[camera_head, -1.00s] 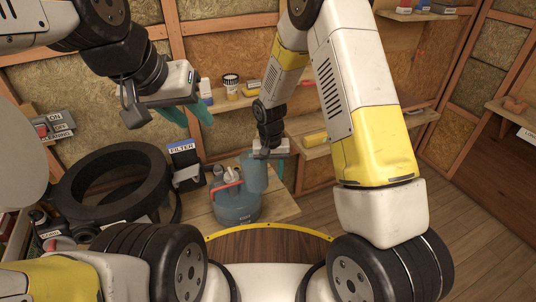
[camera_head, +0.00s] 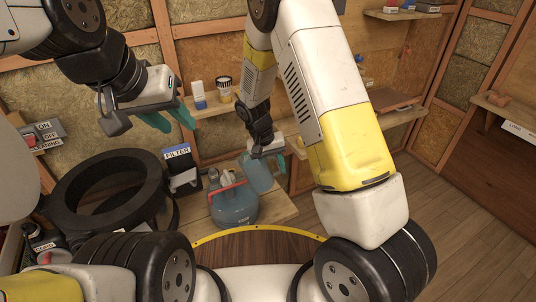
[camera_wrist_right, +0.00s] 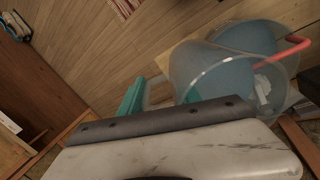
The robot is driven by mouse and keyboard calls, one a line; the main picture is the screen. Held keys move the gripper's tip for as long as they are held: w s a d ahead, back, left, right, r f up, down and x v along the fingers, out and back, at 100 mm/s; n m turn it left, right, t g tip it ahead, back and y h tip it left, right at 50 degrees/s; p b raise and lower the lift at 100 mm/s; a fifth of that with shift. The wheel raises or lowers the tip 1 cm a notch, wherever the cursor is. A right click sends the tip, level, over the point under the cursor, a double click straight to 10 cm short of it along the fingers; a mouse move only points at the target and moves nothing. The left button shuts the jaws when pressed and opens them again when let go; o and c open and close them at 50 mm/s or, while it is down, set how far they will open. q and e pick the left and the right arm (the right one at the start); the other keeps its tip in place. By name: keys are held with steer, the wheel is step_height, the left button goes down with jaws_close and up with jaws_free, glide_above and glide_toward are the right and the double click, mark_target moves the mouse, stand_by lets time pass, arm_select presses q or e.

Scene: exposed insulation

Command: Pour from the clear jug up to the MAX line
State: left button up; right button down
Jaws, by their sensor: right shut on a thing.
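The clear, bluish jug (camera_head: 257,173) is held by my right gripper (camera_head: 267,153), shut on it. In the right wrist view the jug (camera_wrist_right: 190,65) is see-through, with a clear handle beside a teal finger. It leans with its top toward a blue-grey container (camera_head: 232,206) with a red handle, on the wooden table. That container (camera_wrist_right: 245,38) lies just beyond the jug in the right wrist view. Small lettering on its front is unreadable, and I cannot make out a MAX line or a stream. My left gripper (camera_head: 170,119) hangs empty, teal fingers apart, above the FILTER box.
A black FILTER box (camera_head: 181,166) and a large black ring (camera_head: 110,190) stand left of the container. A wall shelf behind holds a white-blue bottle (camera_head: 198,95) and a tub (camera_head: 223,90). The table's (camera_head: 275,211) front right corner is bare.

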steer(key=shift+r+h, duration=0.25)
steer(key=shift+h, duration=0.05)
steer(key=shift+d+r+h, duration=0.1)
steer(key=shift+r+h, duration=0.1)
steer(key=shift+h, duration=0.1)
steer(key=shift+r+h, duration=0.15)
steer(key=shift+h, duration=0.15)
steer(key=shift+d+r+h, duration=0.1)
steer(key=shift+r+h, duration=0.35)
steer(key=shift+h, duration=0.35)
